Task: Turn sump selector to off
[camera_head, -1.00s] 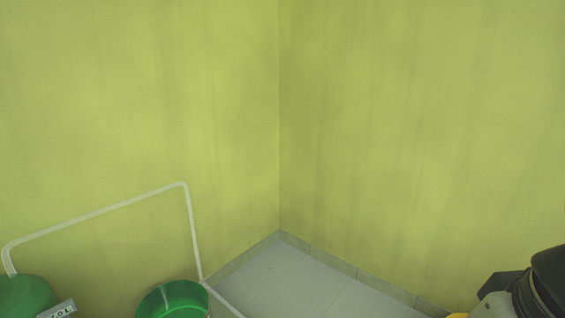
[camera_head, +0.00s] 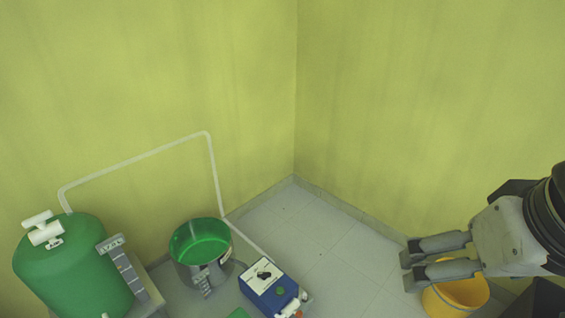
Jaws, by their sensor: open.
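A blue box with a white top plate (camera_head: 264,273) stands on the floor at the lower middle. Its plate carries a small black dial (camera_head: 263,274), which may be the sump selector; its lettering and setting are too small to read. A green button and an orange part sit at the box's near end. My gripper (camera_head: 407,269) is at the lower right, open and empty, its fingers pointing left. It is to the right of the blue box, apart from it, and in front of a yellow bucket in the picture.
A green tank (camera_head: 72,268) with a white valve stands at the left. A metal pot with green inside (camera_head: 201,250) stands beside it. A white pipe (camera_head: 135,157) runs along the wall. The yellow bucket (camera_head: 456,294) is at the lower right. Tiled floor (camera_head: 335,250) is clear between.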

